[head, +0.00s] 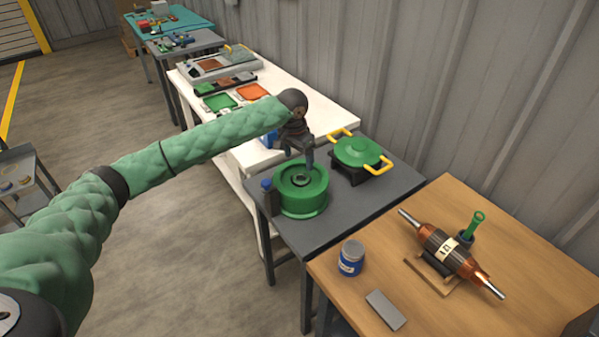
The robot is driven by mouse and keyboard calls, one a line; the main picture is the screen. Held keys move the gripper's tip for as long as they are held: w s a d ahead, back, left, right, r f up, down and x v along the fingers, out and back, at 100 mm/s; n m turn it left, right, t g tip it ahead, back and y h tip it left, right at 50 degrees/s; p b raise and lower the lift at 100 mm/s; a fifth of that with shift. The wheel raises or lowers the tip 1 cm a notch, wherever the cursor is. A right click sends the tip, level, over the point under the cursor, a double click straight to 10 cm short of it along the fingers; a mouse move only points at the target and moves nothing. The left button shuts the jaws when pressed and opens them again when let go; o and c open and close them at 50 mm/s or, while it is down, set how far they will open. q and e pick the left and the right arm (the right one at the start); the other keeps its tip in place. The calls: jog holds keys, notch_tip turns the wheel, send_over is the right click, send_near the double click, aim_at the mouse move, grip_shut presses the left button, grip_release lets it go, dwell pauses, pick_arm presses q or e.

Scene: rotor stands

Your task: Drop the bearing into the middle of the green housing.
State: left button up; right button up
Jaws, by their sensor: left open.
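The round green housing (302,205) stands on the dark grey table, open at the top. A small dark ring with a pale rim (301,180) shows in its middle; I cannot tell for sure whether this is the bearing or part of the housing. My left gripper (298,161) is above the far side of the housing, pointing down, with its fingers apart. I see nothing held between them. My right gripper is not in view.
A green cover with yellow handles (358,152) sits on a dark stand right of the housing. A dark post with a blue top (268,192) stands close left. The wooden table (449,208) holds a copper rotor (450,250), a blue can (350,259) and a grey block (385,309).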

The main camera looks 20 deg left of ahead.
pick_arm(q)
jog(key=shift+s+a+r+b, duration=0.15)
jog(key=shift+r+b, duration=0.15)
jog(key=shift+r, duration=0.95)
jog(key=shift+s+r+b, duration=0.1)
jog(key=shift+r+b, duration=0.15)
jog(key=shift+r, duration=1)
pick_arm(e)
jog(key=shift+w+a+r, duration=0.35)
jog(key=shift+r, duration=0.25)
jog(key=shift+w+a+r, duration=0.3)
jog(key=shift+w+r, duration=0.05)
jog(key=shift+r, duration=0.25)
